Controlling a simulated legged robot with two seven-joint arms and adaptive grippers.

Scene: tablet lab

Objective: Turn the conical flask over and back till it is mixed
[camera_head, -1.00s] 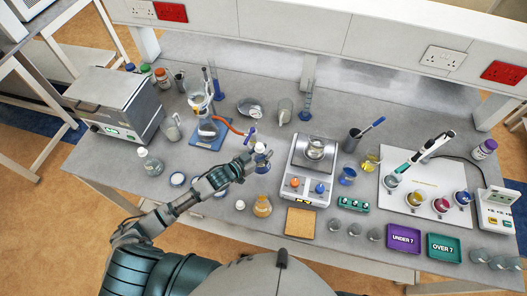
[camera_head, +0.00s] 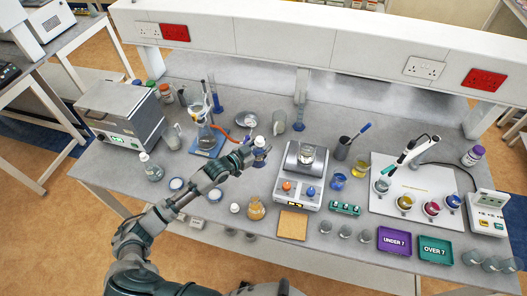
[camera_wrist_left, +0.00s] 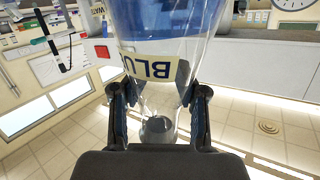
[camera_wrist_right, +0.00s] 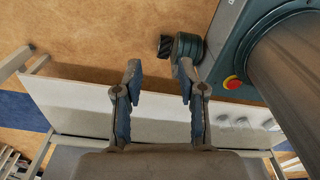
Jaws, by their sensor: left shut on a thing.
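My right gripper (camera_wrist_right: 155,80) is open and empty in the right wrist view, and out of the head view.
A cork mat (camera_head: 293,224) lies bare.

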